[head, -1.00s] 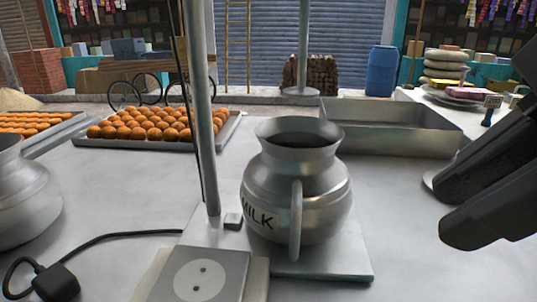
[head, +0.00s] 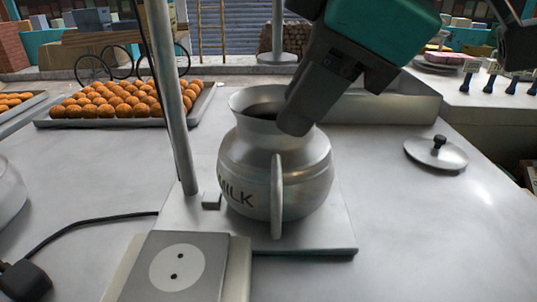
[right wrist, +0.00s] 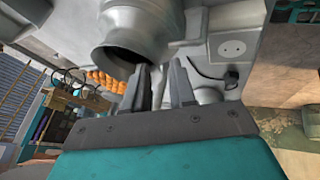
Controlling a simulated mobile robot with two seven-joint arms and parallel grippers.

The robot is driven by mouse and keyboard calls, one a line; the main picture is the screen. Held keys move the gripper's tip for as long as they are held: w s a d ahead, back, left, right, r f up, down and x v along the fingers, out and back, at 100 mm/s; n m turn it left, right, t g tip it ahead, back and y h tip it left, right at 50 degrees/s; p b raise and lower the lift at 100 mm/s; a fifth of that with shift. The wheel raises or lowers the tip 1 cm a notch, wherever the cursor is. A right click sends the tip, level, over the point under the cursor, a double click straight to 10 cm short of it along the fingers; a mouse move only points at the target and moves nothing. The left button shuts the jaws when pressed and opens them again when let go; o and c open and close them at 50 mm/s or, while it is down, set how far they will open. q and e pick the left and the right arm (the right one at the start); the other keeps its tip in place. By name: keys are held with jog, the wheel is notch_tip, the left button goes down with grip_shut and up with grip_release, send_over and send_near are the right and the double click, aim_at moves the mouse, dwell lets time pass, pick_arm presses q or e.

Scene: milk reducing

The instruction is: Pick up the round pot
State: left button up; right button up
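The round pot (head: 305,170) is a silver metal jug marked MILK, with a flared open mouth and a vertical handle (head: 277,195) facing me. It stands upright on a metal scale plate (head: 335,240). My right gripper (head: 296,122) reaches down from the upper right, its fingers overlapping the right side of the pot's rim and neck. In the right wrist view, the pot (right wrist: 140,18) lies beyond the fingers and my right gripper (right wrist: 161,80) has a clear gap between them. I cannot tell whether a finger touches the pot. My left gripper is not in view.
A pole (head: 170,100) rises left of the pot. A socket box (head: 200,275) and black plug (head: 25,280) are in front. A tray of orange balls (head: 200,108) is behind left, a metal tray (head: 390,108) behind right. A lid (head: 437,153) lies right, with clear table around it.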

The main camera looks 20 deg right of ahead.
aim_at(276, 159)
jog(key=w+f, duration=0.1)
jog(key=a+f, duration=0.1)
jog(key=w, duration=0.1)
jog(key=shift+w+a+f, duration=0.25)
jog(key=shift+w+f, duration=0.05)
jog(key=shift+f, duration=0.1)
jog(key=shift+c, duration=0.3)
grip_shut()
jog(key=shift+r, duration=0.15)
dwell(0.6)
